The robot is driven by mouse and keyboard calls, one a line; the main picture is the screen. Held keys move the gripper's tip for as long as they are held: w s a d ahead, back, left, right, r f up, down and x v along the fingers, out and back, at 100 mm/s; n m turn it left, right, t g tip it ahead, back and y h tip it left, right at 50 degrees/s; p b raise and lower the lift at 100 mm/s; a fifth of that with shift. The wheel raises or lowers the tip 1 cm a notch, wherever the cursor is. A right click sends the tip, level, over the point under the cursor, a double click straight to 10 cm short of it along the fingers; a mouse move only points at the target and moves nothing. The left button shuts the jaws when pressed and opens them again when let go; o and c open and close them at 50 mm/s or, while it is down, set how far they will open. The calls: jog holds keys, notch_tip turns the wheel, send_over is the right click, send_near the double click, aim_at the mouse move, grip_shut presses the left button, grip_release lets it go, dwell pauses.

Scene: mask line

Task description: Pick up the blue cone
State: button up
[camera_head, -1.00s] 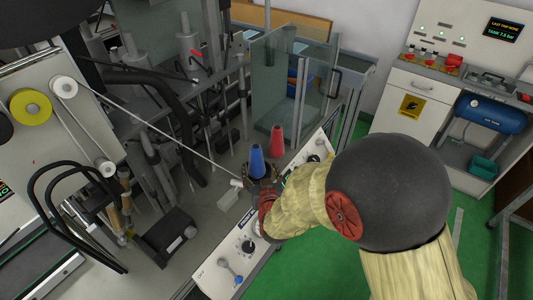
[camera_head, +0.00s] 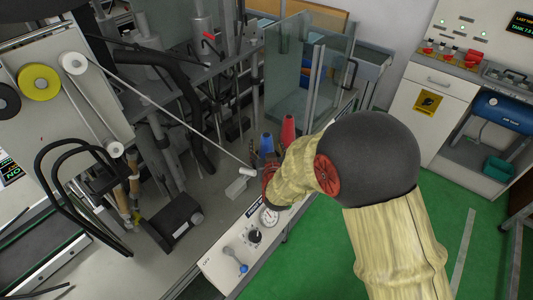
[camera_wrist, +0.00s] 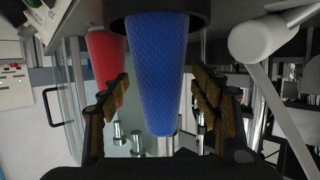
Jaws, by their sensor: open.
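The blue cone (camera_head: 266,143) stands on the machine's surface, partly hidden by my gripper and arm in the head view. In the wrist view the blue cone (camera_wrist: 157,70) fills the middle, between the open fingers of my gripper (camera_wrist: 158,108). A gap shows between the cone and each finger, and the cone looks untouched. My gripper in the head view (camera_head: 272,172) is at the cone's near side, its fingers largely hidden.
A red cone (camera_head: 288,130) stands right behind the blue one; it shows beside the left finger in the wrist view (camera_wrist: 106,65). A white roller (camera_head: 247,171) and its thread are close on the left. Glass panels (camera_head: 287,70) stand behind. A control panel (camera_head: 245,240) lies below my arm.

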jog(key=shift+c, duration=0.9)
jog(key=c, duration=1.2)
jog(key=shift+c, duration=0.6)
jog(key=shift+r, duration=0.15)
